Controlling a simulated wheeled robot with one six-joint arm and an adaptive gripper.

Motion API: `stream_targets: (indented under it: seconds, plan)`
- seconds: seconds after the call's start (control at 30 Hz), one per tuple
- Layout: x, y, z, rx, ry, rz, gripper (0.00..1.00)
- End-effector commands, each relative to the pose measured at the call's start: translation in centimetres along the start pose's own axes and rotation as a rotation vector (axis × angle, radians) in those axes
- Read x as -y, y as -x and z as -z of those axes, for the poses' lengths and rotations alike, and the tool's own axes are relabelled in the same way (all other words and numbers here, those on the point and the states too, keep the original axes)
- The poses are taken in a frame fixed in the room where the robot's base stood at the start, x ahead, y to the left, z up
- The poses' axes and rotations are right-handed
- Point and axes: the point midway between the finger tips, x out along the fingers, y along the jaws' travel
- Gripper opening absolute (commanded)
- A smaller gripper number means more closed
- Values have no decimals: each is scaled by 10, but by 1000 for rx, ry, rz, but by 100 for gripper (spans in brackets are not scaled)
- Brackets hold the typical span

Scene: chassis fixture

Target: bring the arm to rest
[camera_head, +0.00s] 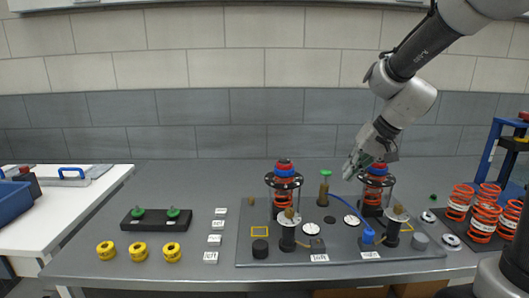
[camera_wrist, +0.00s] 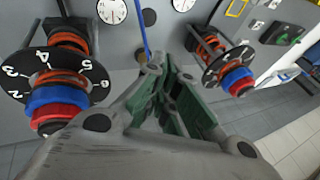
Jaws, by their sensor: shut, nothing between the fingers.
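My arm comes in from the top right of the head view. My gripper (camera_head: 350,172) is above the back right part of the grey fixture plate (camera_head: 245,225), just left of the right spring unit (camera_head: 376,180). It overlaps that unit in the picture; I cannot tell the exact gap. In the wrist view the fingers of my gripper (camera_wrist: 165,70) are shut and hold nothing. A dial with numbers and red and blue knobs (camera_wrist: 50,105) is on the left there, and a second such unit (camera_wrist: 235,75) is on the right.
A green-topped post (camera_head: 325,185) stands near my gripper, with a blue hose beside it. Red springs (camera_head: 483,220) and a blue frame stand at the right. Yellow rings (camera_head: 139,251) and a black block (camera_head: 157,219) lie left. The back middle of the table is clear.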

Motion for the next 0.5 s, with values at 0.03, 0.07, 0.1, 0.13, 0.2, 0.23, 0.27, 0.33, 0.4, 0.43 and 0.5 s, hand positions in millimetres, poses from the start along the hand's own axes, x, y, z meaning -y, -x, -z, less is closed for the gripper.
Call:
stream_targets:
  seconds: [0.03,0.07,0.1,0.13,0.2,0.23,0.27,0.33,0.4,0.43,0.5]
  plan:
    - [-10,16,-24,30,18,-37,0]
    - [-18,26,-39,49,28,-66,0]
    - [-28,40,-59,70,43,-104,0]
    - [-36,50,-74,83,54,-132,0]
    - [-54,74,-106,102,81,-201,0]
    - [-62,84,-119,105,94,-231,0]
    - [-70,94,-132,106,106,-260,0]
    - [-86,114,-158,93,136,-319,0]
    - [-96,129,-176,65,166,-360,0]
    - [-99,134,-181,49,177,-371,0]
    - [-102,144,-189,7,193,-382,0]
